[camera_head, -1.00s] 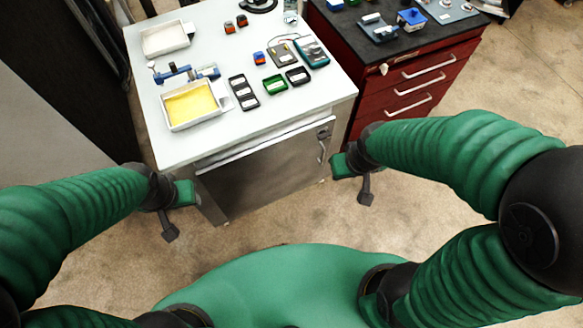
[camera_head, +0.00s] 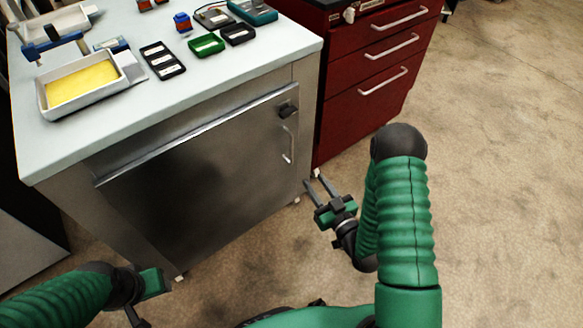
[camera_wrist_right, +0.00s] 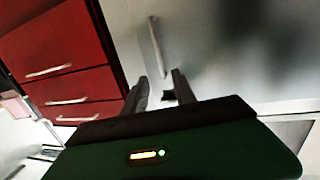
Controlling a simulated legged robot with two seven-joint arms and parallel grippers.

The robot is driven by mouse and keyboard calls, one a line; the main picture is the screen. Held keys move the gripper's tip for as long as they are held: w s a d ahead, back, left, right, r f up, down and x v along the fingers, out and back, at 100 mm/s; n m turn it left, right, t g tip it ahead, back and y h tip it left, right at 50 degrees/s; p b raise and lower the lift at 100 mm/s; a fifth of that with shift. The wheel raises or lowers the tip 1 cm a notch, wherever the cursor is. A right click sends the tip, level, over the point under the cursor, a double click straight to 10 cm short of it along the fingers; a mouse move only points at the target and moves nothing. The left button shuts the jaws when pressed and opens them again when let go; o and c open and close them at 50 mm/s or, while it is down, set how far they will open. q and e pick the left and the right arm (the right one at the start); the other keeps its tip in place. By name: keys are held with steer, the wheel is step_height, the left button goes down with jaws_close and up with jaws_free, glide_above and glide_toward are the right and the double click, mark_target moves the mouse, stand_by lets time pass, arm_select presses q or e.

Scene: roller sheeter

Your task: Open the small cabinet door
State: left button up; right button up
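The small cabinet door (camera_head: 200,170) is a grey metal panel under the white-topped table, and it looks shut. Its vertical handle (camera_head: 288,145) is near the upper right corner, below a dark latch knob (camera_head: 287,111). My right gripper (camera_head: 319,181) is open and empty, in front of the cabinet's right side, below and to the right of the handle, apart from it. In the right wrist view the handle (camera_wrist_right: 156,46) stands beyond the two spread fingers (camera_wrist_right: 162,82). My left gripper (camera_head: 150,284) is at the lower left; its fingers are not clearly seen.
A red drawer cabinet (camera_head: 350,100) with several silver handles stands right of the table. The white tabletop (camera_head: 230,72) holds a tray with yellow contents (camera_head: 85,88) and several small boxes. The concrete floor (camera_head: 500,150) is clear on the right.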

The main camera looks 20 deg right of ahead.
mark_target(292, 147)
steer(key=w+b, duration=0.1)
steer(key=w, duration=0.4)
steer(key=w+b, duration=0.1)
steer(key=w, duration=0.5)
steer(key=w+a+b, duration=0.1)
steer(key=w+b, duration=0.1)
steer(key=w, duration=0.3)
steer(key=shift+w, duration=0.2)
arm_select(q)
steer(key=shift+s+x, duration=0.2)
steer(key=shift+x, duration=0.65)
steer(key=shift+s+x, duration=0.15)
steer(key=shift+x, duration=0.65)
steer(key=shift+s+x, duration=0.2)
steer(key=shift+x, duration=0.65)
arm_select(e)
jaws_close()
arm_select(q)
steer(key=shift+f, duration=0.1)
